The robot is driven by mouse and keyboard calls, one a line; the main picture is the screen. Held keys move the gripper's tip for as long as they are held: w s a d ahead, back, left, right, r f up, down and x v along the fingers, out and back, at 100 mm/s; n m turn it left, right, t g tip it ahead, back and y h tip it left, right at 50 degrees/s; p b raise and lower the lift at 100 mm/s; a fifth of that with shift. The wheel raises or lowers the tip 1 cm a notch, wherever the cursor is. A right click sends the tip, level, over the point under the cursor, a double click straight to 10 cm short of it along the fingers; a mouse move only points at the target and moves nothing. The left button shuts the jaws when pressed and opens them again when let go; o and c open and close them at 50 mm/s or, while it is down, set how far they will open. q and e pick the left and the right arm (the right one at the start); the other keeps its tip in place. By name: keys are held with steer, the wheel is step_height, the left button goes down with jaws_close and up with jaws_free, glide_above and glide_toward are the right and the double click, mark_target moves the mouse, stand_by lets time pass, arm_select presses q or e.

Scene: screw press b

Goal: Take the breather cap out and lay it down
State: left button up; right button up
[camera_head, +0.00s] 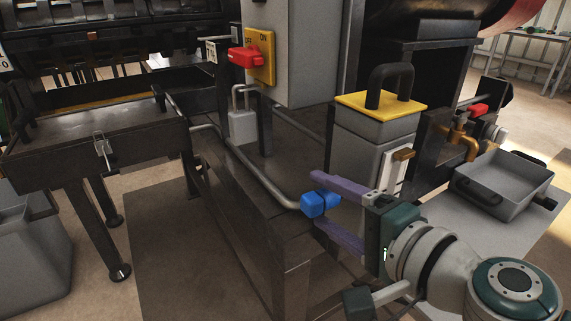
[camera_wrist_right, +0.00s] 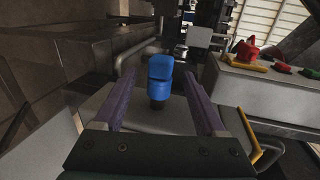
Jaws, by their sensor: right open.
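A small blue cap (camera_head: 313,205), which looks like the breather cap, sits by the end of a grey pipe on the machine's dark frame. It also shows upright on a short dark stem in the right wrist view (camera_wrist_right: 160,78). My right gripper (camera_head: 323,204) is open, with its purple fingers reaching in from the right at the cap. In the wrist view the cap stands between the two fingers (camera_wrist_right: 157,80), with a visible gap on each side. My left gripper is not in view.
A grey box with a yellow lid (camera_head: 350,101) and black handle stands just behind my right gripper. A red switch (camera_head: 243,57) is on the cabinet above. A grey tray (camera_head: 527,173) is at the right. A dark table (camera_head: 85,150) and grey bin (camera_head: 30,240) are at the left.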

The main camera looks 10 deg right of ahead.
jaws_close()
stand_by(1.1)
